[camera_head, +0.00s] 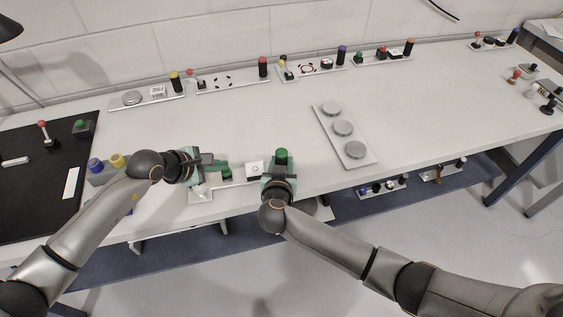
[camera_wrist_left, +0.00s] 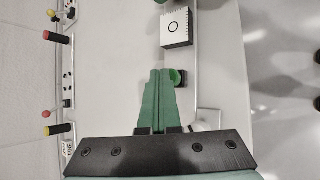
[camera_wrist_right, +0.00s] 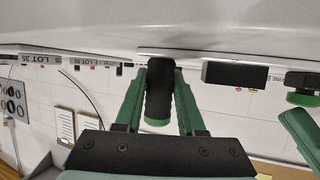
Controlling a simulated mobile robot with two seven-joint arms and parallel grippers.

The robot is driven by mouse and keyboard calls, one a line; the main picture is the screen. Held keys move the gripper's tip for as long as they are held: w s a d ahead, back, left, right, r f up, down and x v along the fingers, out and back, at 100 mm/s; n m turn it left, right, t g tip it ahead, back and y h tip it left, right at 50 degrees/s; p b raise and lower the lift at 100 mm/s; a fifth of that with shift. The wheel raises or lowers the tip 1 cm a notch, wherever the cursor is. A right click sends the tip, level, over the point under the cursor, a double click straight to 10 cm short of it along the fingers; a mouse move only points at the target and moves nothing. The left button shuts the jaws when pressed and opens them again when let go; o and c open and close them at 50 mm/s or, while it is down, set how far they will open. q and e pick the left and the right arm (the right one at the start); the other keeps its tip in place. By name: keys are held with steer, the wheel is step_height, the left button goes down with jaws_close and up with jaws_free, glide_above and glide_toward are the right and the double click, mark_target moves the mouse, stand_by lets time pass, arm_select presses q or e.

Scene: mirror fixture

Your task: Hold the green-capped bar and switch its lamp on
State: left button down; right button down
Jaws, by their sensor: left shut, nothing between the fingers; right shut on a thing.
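The green-capped bar (camera_head: 281,155) stands upright at the table's front edge, a black bar with a green end. My right gripper (camera_head: 279,172) is shut around it; the bar (camera_wrist_right: 158,95) shows between the fingers (camera_wrist_right: 160,70) in the right wrist view. My left gripper (camera_head: 220,163) is shut and empty, just beside a green button (camera_head: 226,174). In the left wrist view its fingertips (camera_wrist_left: 161,72) partly cover that button (camera_wrist_left: 178,77). A white box with a dark ring (camera_wrist_left: 177,28) sits between button and bar, also in the head view (camera_head: 254,168). I cannot tell whether any lamp is lit.
Blue and yellow knobs (camera_head: 117,160) sit left of my left gripper, near a black mat (camera_head: 40,205). Several fixtures line the wall. The table's middle is clear.

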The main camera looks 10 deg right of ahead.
mark_target(222, 177)
arm_select(q)
steer(key=shift+f, duration=0.15)
stand_by(0.4)
steer(key=shift+s+f, duration=0.1)
steer(key=shift+f, duration=0.35)
steer(key=shift+a, duration=0.1)
steer(key=shift+r, duration=0.15)
stand_by(0.3)
step_height(222, 177, up, 6)
steer(key=shift+r, duration=0.2)
stand_by(0.4)
